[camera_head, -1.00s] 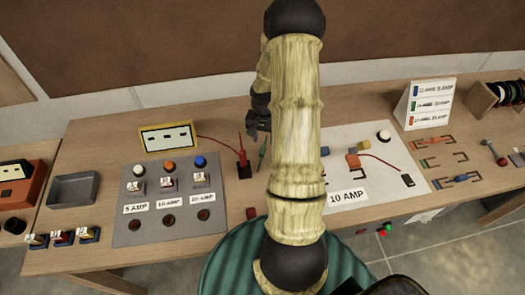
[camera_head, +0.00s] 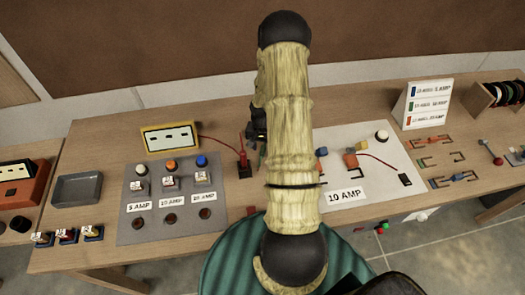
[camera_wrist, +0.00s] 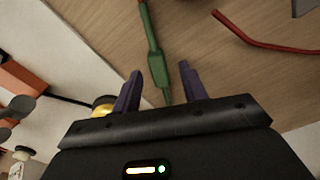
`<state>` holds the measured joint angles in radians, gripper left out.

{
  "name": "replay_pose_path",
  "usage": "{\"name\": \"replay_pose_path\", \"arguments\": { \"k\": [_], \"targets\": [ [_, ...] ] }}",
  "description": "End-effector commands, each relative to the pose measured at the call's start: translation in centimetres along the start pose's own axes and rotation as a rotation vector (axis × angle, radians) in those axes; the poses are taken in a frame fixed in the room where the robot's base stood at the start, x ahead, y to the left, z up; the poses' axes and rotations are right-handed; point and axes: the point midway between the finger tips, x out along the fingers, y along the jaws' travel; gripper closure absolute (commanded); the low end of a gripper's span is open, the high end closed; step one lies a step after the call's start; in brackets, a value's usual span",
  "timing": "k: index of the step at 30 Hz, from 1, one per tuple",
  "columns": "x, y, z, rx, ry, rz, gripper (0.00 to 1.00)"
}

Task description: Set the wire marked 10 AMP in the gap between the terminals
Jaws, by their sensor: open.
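My gripper (camera_wrist: 160,88) is open, its two purple fingers on either side of a slim green tool (camera_wrist: 157,65) with a pointed end; contact cannot be told. In the head view my gripper (camera_head: 260,138) is partly hidden behind my arm, above the table. A white board (camera_head: 408,160) labelled 10 AMP (camera_head: 347,196) carries a blue block (camera_head: 321,152) and an orange block (camera_head: 350,160); my arm hides its left part, and the gap cannot be made out. A sign (camera_head: 428,104) lists amp ratings beside blue, green and red marks. Small coloured wires (camera_head: 461,177) lie right of the board.
A red probe (camera_head: 242,150) stands in a dark holder, cabled to a yellow meter (camera_head: 170,138). A grey panel (camera_head: 130,225) with switches and amp labels is at left, beside a grey tray (camera_head: 77,189). Wire spools (camera_head: 500,94) stand at the back right.

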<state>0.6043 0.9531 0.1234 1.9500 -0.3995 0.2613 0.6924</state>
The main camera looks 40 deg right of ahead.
Motion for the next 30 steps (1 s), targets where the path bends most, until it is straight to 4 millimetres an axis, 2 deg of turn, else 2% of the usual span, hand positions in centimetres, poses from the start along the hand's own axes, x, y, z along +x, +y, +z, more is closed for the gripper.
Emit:
{"name": "replay_pose_path", "arguments": {
  "k": [11,18,30],
  "targets": [
    [-0.01,0.00,0.01,0.000,0.000,0.000,0.57],
    [-0.02,0.00,0.01,0.000,0.000,0.000,1.00],
    [-0.46,-0.01,-0.05,0.000,0.001,-0.001,1.00]
  ]
}}
